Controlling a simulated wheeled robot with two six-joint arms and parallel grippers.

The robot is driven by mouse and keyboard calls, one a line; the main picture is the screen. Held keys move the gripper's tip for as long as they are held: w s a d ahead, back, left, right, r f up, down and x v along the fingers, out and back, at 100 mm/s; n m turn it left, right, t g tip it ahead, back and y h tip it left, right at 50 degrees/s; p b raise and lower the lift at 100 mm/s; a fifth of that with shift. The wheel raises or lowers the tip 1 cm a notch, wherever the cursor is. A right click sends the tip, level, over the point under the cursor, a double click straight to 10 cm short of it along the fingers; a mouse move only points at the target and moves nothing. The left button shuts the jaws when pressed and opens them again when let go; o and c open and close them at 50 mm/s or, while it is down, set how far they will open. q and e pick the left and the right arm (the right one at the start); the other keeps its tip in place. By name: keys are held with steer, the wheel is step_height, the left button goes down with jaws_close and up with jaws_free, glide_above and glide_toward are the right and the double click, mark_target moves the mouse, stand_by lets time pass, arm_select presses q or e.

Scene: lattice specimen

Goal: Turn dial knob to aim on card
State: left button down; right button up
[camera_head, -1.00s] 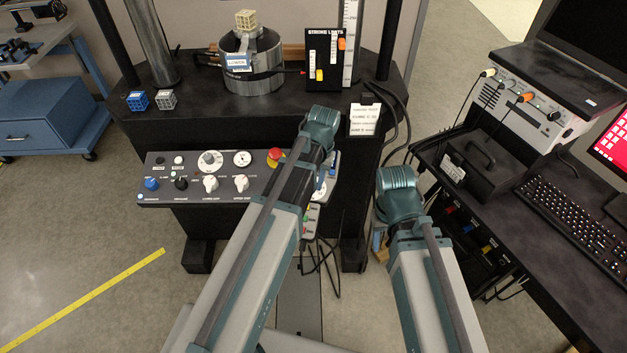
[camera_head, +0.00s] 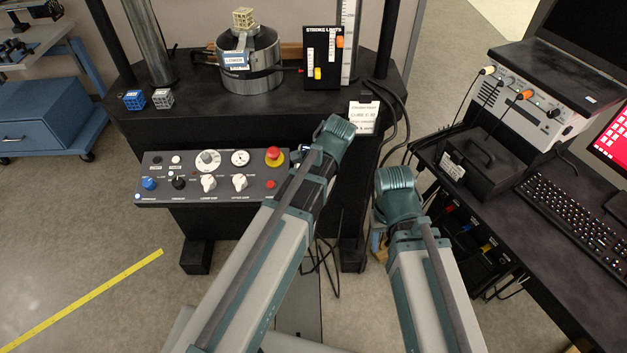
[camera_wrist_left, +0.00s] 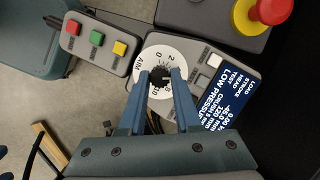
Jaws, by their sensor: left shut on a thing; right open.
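In the left wrist view, a black dial knob (camera_wrist_left: 159,78) sits in a white numbered disc (camera_wrist_left: 150,54) on a grey handset. My left gripper (camera_wrist_left: 159,80) is shut on the knob, one finger on each side. A lit blue display (camera_wrist_left: 222,92) is beside the dial. In the head view, a white printed card (camera_head: 364,117) hangs on the machine's front; its small print is hard to read. My left wrist hides the dial there. My right gripper (camera_head: 378,243) is low beside the machine, mostly hidden by its wrist, away from the dial.
The control panel (camera_head: 215,180) with knobs and a red stop button (camera_head: 273,155) is left of my left arm. A lattice cube (camera_head: 244,18) stands on the platen. Green, red and yellow buttons (camera_wrist_left: 97,38) sit by the dial. A desk with a keyboard (camera_head: 570,225) is at right.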

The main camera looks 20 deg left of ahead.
arm_select(q)
steer(key=shift+m, duration=0.6)
steer(key=c, duration=0.6)
jaws_free()
steer(key=shift+r, duration=0.15)
steer(key=p+v, duration=1.3)
steer(key=shift+s+d+r, duration=0.2)
steer(key=shift+s+d, duration=0.05)
steer(key=shift+s, duration=0.05)
